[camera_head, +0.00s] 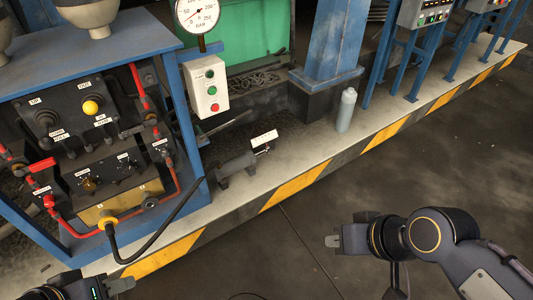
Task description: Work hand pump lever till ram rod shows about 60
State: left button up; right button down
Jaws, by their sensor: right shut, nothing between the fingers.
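A dark ram cylinder (237,166) lies on the concrete ledge, with a small white scale plate (264,137) at its far end. The rod shows only as a small part by the plate, and its reading is too small to tell. The hydraulic unit (95,150) at the left has red handles and pipes; I cannot tell which part is the hand pump lever. My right gripper (333,241) is shut and empty over the dark floor, apart from everything. My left gripper (124,285) is at the bottom left edge, below the unit; its fingers are too small to tell.
A round pressure gauge (198,14) stands above a white button box (206,87). A grey bottle (346,110) stands on the ledge by a blue post (335,40). The dark floor at right is clear.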

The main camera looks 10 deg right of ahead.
jog(key=shift+f+b, duration=1.85)
jog(key=shift+f, duration=0.3)
jog(key=f+b, duration=0.3)
jog(key=f, duration=0.1)
jog(key=shift+s+a, duration=0.1)
jog(key=shift+a, duration=0.25)
notch_tip(320, 180, up, 14)
jog(key=p, duration=1.2)
jog(key=shift+d+r, duration=0.15)
jog(key=shift+d, duration=0.15)
